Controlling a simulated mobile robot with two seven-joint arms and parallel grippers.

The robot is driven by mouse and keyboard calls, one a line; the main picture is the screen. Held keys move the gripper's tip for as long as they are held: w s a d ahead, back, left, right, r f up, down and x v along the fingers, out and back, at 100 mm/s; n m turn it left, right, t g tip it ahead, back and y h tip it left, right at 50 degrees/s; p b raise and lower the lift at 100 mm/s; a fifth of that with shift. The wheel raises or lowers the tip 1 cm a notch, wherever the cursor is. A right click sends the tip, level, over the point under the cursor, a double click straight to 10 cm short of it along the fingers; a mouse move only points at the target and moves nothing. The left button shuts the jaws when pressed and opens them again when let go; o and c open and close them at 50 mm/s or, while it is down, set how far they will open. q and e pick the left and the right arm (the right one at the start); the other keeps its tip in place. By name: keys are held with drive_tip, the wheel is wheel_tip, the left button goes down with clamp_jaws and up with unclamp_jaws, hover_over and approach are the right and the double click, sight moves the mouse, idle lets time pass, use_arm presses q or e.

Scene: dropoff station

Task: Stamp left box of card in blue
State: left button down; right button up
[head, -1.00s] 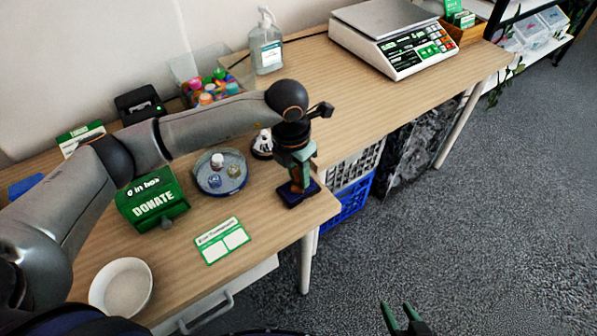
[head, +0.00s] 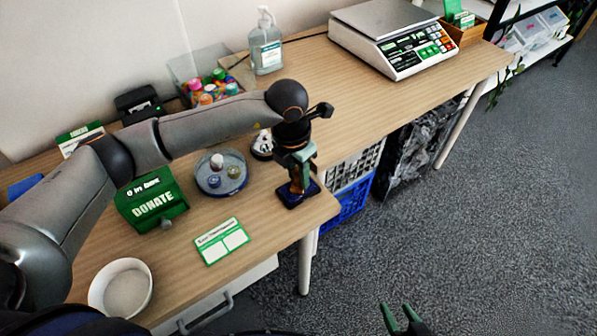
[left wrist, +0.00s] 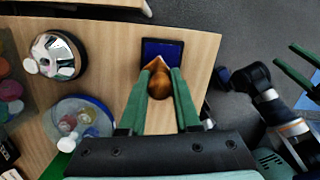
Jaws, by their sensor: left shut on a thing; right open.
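The card (head: 209,254) lies flat on the table, green and white with two blank white boxes. My left gripper (head: 299,178) is beyond it to the right, pointing down over a dark blue ink pad (head: 291,203) near the table's edge. In the left wrist view its green fingers are shut on a stamp with a brown wooden handle (left wrist: 159,84). The blue pad (left wrist: 176,46) shows behind the handle. The stamp's lower end is hidden, so I cannot tell whether it touches the pad. My right gripper (head: 400,316) is open and empty, over the floor.
A round tray (head: 205,190) with small bottles and a green donation box (head: 150,210) stand beyond the card. A white bowl (head: 103,292) is at the near left. A scale (head: 375,45) and sanitizer bottle (head: 266,55) stand farther back. Bare wood surrounds the card.

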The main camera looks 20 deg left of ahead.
use_arm(q)
drive_tip(key=shift+r+p, duration=2.1)
drive_tip(key=shift+r, duration=1.45)
drive_tip(key=shift+f, duration=0.1)
